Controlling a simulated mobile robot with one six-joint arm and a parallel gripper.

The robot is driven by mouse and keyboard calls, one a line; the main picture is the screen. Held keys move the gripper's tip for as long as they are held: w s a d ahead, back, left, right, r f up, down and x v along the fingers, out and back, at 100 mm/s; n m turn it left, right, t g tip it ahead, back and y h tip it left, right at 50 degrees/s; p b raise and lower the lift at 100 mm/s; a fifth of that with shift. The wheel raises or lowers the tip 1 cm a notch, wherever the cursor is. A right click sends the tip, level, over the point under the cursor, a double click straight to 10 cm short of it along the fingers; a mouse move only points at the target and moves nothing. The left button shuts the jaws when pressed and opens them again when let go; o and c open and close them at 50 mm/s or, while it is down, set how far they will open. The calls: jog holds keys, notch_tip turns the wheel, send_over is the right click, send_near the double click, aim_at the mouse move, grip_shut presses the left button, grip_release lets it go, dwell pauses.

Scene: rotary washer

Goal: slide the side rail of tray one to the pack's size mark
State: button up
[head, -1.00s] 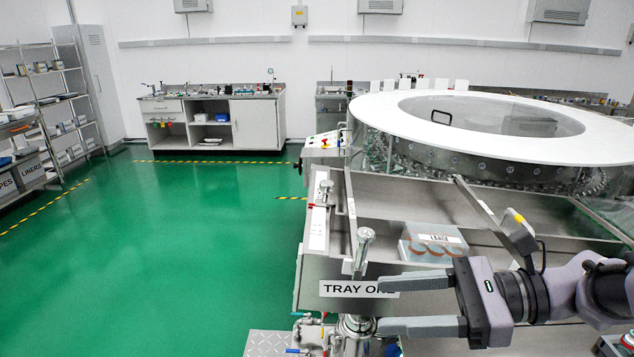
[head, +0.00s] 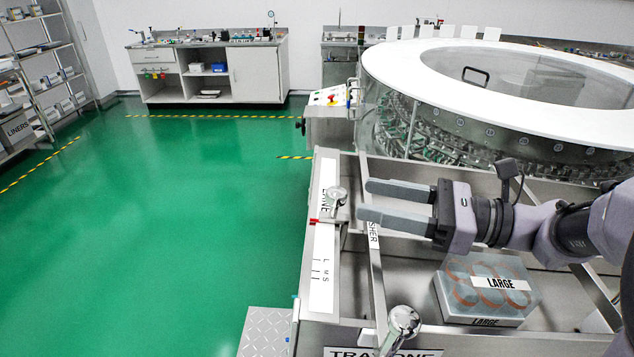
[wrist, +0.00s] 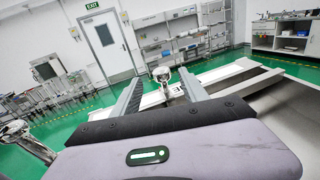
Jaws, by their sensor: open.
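Tray one is the steel tray with a name plate (head: 385,352) at its front edge, partly cut off. Its side rail (head: 375,275) is a long thin bar with a partly hidden label ending in "SHER". A knob (head: 337,198) with a red pointer (head: 316,221) sits on the left wall by a white scale (head: 322,265) marked L, M, S. The pointer is beyond L, on the far side. The pack (head: 485,290), labelled LARGE, lies right of the rail. My gripper (head: 366,201) is open and empty, its fingers pointing at the knob, which shows between them in the wrist view (wrist: 161,76).
A second knob (head: 403,322) stands upright near the tray's front. The round washer (head: 490,90) with a white rim is behind the tray. A control box (head: 328,110) is at its left. Green floor (head: 180,220) is clear to the left.

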jog(key=p+x, duration=0.1)
jog(key=x, duration=0.9)
jog(key=shift+d, duration=0.1)
grip_shut()
dwell(0.9)
